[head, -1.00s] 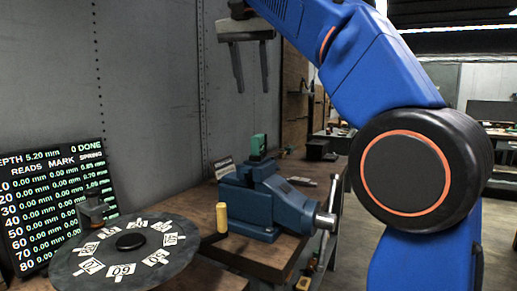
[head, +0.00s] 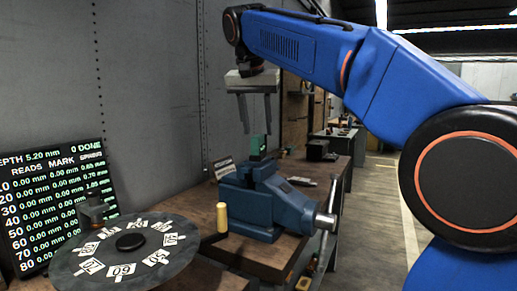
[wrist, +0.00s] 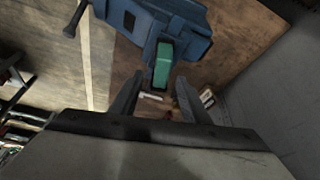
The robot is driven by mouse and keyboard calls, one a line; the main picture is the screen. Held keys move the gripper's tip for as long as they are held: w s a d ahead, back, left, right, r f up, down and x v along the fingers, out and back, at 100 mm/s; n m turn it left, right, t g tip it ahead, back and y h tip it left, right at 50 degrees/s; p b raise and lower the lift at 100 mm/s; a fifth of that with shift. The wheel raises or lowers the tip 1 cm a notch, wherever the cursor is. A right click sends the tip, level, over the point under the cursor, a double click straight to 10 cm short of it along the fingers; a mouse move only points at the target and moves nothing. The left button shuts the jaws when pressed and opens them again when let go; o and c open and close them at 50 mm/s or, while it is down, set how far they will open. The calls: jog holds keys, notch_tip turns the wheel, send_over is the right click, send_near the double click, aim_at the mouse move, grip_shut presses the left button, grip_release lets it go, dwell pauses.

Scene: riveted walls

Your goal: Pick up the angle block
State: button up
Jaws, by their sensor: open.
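A green block (head: 258,146), which I take to be the angle block, stands upright on top of the blue vise (head: 268,200) at the wall side of the bench. It also shows in the wrist view (wrist: 162,66) on the vise. My gripper (head: 257,128) points down with its two fingers apart, above and around the top of the block in the head view. In the wrist view my gripper (wrist: 155,88) is open, with the green block just ahead of and between the fingertips. No contact is visible. The block's lower part is hidden by the vise jaws.
A yellow cylinder (head: 222,217) stands left of the vise. A round dial plate with numbered cards (head: 125,252) and a readout screen (head: 48,200) are at the left. The riveted wall (head: 150,90) rises behind the bench. The vise handle (head: 334,210) sticks out at the right.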

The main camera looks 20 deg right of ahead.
aim_at(258, 135)
jog(key=shift+x, duration=2.4)
jog(key=shift+a, duration=0.1)
jog(key=shift+c, duration=0.3)
grip_shut()
jog(key=shift+r, duration=0.15)
